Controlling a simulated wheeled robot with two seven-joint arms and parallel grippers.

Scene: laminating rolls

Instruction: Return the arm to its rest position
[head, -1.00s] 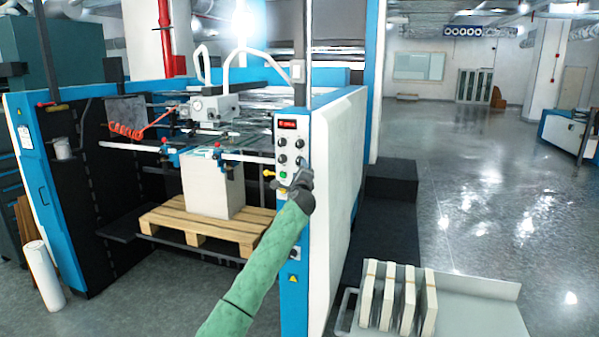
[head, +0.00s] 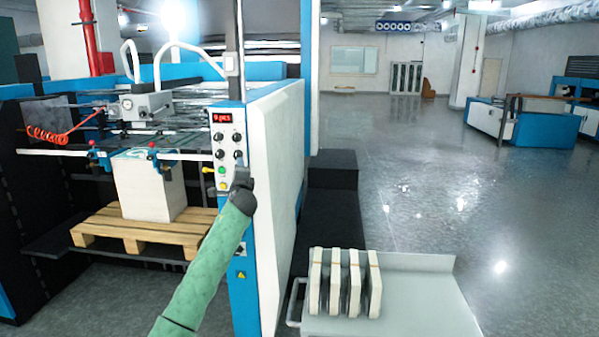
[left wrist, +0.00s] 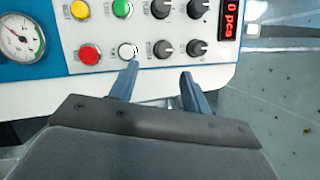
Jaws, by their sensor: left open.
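My left arm, in a green sleeve, comes up from the bottom in the head view. Its dark gripper (head: 243,180) is at the lower right of the machine's control panel (head: 227,148). In the left wrist view the left gripper (left wrist: 158,76) is open, with nothing between its fingers. The left fingertip overlaps the area just below a white button (left wrist: 128,50); whether it touches cannot be told. The right fingertip is below the black knobs (left wrist: 197,48). The red display (left wrist: 229,18) reads "0 pcs". My right gripper is not in view.
A paper stack (head: 150,190) stands on a wooden pallet (head: 195,226) inside the machine. Several white bundles (head: 345,283) sit on a grey table (head: 420,300) at the lower right. A dark block (head: 332,182) stands beside the machine. Floor at right is open.

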